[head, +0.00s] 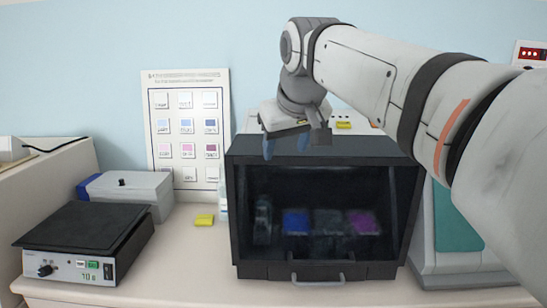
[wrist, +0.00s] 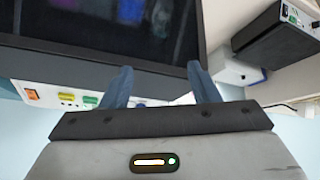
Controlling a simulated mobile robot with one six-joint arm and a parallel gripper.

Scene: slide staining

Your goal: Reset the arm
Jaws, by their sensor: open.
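My gripper (head: 270,143) is raised above the top left of a dark cabinet (head: 330,271) in the head view. Its two blue fingers hang down, apart and empty. In the wrist view my gripper (wrist: 160,85) shows both blue fingers spread, with nothing between them. The dark cabinet's edge (wrist: 100,58) lies just beyond the fingertips there. I cannot tell whether the fingers touch it.
The cabinet has a metal handle (head: 318,283) and blue and purple dishes dimly inside. A black-topped device (head: 82,228) and a grey box (head: 135,187) stand left. A staining chart (head: 187,128) is behind.

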